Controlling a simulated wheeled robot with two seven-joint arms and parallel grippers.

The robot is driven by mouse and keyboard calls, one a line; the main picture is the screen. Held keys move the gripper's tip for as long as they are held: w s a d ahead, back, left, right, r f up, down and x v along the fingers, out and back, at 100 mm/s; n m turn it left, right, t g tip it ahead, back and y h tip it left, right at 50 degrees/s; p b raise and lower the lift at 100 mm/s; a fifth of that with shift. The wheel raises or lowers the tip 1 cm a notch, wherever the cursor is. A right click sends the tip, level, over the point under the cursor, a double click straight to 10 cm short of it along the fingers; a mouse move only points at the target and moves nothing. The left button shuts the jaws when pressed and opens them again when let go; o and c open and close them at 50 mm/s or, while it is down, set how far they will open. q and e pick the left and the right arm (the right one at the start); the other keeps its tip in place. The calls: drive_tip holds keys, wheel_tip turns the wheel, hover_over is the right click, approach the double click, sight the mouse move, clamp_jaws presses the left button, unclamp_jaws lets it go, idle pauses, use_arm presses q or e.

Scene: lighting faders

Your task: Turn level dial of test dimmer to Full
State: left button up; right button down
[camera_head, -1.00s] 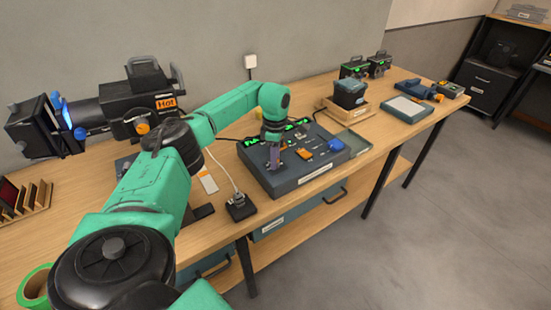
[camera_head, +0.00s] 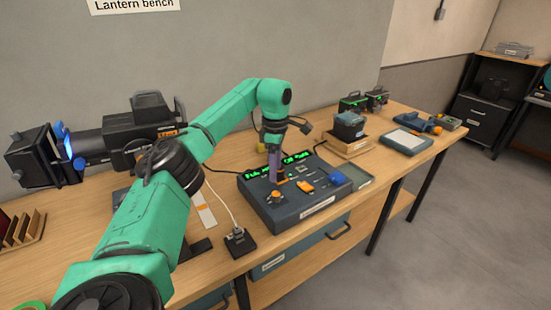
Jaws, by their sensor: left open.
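A dark blue-grey console (camera_head: 278,219) with glowing green lettering along its back edge sits on the bench. A small orange knob (camera_head: 275,197) stands near its front left; I cannot read its setting, nor tell whether it is the test dimmer's level dial. My left gripper (camera_head: 275,179) points down over the left part of the console, just behind this knob in the picture. It is open, with no object visible between its fingers. Its fingers hide part of the panel. My right gripper is not in view.
An orange piece (camera_head: 306,187) and a blue piece (camera_head: 336,178) are on the console's right half. A small black box (camera_head: 240,241) with a white cable stands at its left. A large lantern (camera_head: 110,140) stands at the back left. Black units with green displays (camera_head: 353,103) stand far right.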

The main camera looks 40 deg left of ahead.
use_arm(q)
wheel_tip(320, 180, up, 5)
idle(0.5)
